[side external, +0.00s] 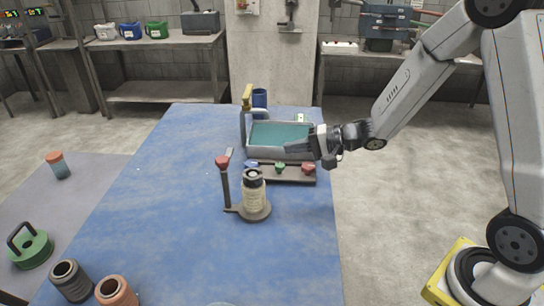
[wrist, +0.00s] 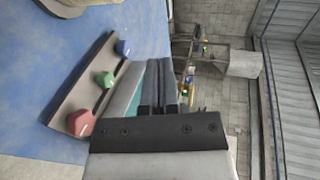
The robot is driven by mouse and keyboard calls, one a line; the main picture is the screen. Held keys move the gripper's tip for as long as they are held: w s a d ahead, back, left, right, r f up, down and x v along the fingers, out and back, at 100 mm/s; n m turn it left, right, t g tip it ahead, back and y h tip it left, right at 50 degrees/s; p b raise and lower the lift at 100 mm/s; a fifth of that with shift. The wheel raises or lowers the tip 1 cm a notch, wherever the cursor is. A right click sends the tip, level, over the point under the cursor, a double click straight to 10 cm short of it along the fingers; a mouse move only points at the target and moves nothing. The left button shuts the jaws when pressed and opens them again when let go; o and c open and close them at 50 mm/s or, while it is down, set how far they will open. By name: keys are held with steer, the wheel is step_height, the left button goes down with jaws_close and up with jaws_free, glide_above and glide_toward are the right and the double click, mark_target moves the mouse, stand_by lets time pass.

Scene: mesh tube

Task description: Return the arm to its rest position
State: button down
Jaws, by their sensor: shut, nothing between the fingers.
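My gripper (side external: 302,150) reaches in from the right, at about the near right part of a grey tray with a teal inside (side external: 280,135) in the side view. I cannot tell how high it is above the tray. In the wrist view the two fingers of my gripper (wrist: 168,75) lie close together with nothing between them. The teal inside of the tray (wrist: 140,100) shows beside the fingers there, partly hidden by them.
A rack with blue, green and red knobs (side external: 280,169) stands in front of the tray. A bottle on a round stand (side external: 254,192) with a red-topped post (side external: 223,180) is nearer. The front of the blue table (side external: 180,250) is mostly clear.

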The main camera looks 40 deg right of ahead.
steer(key=shift+s+d+r, duration=0.2)
steer(key=shift+s+d, duration=0.15)
steer(key=s+d+f+n+g+h, duration=0.1)
steer(key=s+d+f+n+h, duration=0.25)
steer(key=h, duration=0.45)
steer(key=s+a+f+n+g+h, duration=0.1)
steer(key=s+n+g, duration=0.5)
steer(key=s, duration=0.6)
steer(key=shift+s+a+f+g, duration=0.2)
steer(key=shift+f+g, duration=0.15)
steer(key=shift+g, duration=0.35)
